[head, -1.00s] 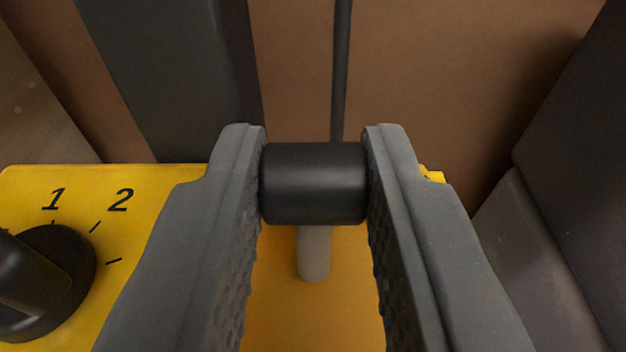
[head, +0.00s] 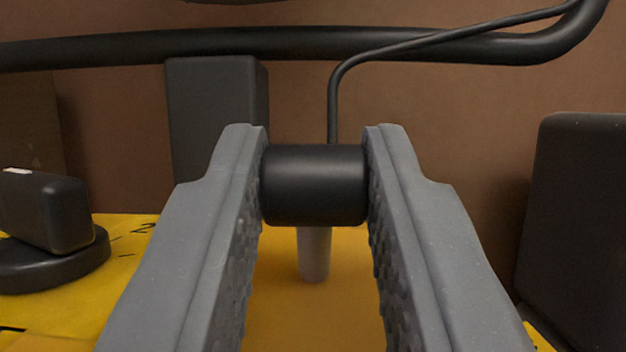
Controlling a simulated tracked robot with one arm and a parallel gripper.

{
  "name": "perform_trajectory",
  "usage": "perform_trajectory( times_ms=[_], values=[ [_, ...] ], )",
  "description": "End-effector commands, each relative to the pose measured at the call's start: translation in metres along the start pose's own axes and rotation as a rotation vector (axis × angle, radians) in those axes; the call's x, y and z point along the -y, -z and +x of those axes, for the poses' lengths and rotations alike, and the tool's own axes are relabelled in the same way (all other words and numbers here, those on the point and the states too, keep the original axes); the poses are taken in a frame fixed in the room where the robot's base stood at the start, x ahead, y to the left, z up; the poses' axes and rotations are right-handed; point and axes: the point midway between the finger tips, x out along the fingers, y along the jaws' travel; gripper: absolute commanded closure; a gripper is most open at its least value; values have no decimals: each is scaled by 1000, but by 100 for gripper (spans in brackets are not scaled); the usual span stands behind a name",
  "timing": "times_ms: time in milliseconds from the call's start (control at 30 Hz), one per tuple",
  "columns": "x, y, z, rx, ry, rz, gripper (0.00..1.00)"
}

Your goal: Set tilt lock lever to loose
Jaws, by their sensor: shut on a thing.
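The tilt lock lever shows as a black cylindrical grip (head: 314,185) with a short grey stem (head: 314,254) below it, over a yellow panel (head: 300,305). My gripper (head: 315,185) is shut on the black grip, one finger against each end. The lower end of the stem meets the yellow surface between the fingers. No loose or locked marking for the lever is visible.
A black rotary knob (head: 50,225) stands on the panel at the left, close to my left finger. A dark post (head: 215,125) and a black horizontal tube (head: 120,45) with a thin cable (head: 430,35) lie behind. A dark block (head: 575,225) stands at the right.

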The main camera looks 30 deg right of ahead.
Motion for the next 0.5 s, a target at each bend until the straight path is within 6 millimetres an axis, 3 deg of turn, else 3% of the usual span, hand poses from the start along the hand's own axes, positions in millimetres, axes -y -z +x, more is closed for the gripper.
perform_trajectory(
  times_ms=[500],
  values=[
    [6,-2,-5,-35,12,3,99]
  ],
)
